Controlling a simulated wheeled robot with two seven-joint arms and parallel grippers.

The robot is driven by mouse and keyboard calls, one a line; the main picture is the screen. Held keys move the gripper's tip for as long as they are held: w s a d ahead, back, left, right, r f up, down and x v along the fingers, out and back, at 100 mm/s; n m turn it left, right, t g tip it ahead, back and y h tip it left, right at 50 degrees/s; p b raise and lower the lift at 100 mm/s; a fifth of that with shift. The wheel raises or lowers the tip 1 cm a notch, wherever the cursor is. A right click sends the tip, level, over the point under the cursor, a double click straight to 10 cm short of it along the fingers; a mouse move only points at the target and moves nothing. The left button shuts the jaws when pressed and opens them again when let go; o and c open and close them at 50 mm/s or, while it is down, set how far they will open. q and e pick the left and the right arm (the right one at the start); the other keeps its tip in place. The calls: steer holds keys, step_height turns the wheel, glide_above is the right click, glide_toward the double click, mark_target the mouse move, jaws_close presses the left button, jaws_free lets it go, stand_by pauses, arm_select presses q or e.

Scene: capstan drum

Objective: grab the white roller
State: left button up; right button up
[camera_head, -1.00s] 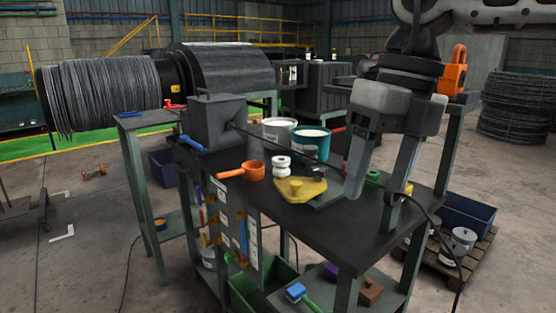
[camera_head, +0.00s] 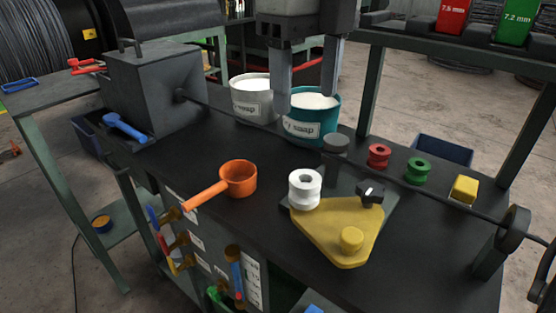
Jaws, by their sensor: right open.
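The white roller (camera_head: 305,190) is a small spool-shaped piece with a hole in its top. It stands upright at the upper left corner of the yellow triangular plate (camera_head: 338,236) on the dark workbench. My right gripper (camera_head: 306,104) hangs down from the top of the picture, its two grey fingers apart and nothing seen between them. My left gripper is out of view.
A white bucket (camera_head: 252,98) stands beside the teal one. An orange ladle (camera_head: 237,180) lies left of the roller. A black knob (camera_head: 370,193), red roller (camera_head: 378,156), green roller (camera_head: 418,171) and yellow block (camera_head: 464,190) are to the right. A wire crosses the bench behind the roller.

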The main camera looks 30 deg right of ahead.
glide_toward(309, 183)
steer(key=shift+a+f, duration=0.15)
steer(key=shift+a, duration=0.1)
step_height(309, 183, down, 4)
steer(key=shift+w+f, duration=0.1)
steer(key=shift+f, duration=0.05)
steer(key=shift+d+f, duration=0.1)
steer(key=shift+f, duration=0.7)
steer(key=f, duration=0.2)
steer(key=f+p, duration=0.1)
steer(key=shift+w+d+f, duration=0.1)
steer(key=shift+d+f, duration=0.25)
steer(key=shift+f, duration=0.35)
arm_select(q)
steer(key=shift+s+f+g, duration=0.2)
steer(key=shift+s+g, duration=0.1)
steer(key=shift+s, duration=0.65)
arm_select(e)
steer(key=shift+c, duration=0.3)
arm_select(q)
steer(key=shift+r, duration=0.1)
arm_select(e)
steer(key=c, duration=1)
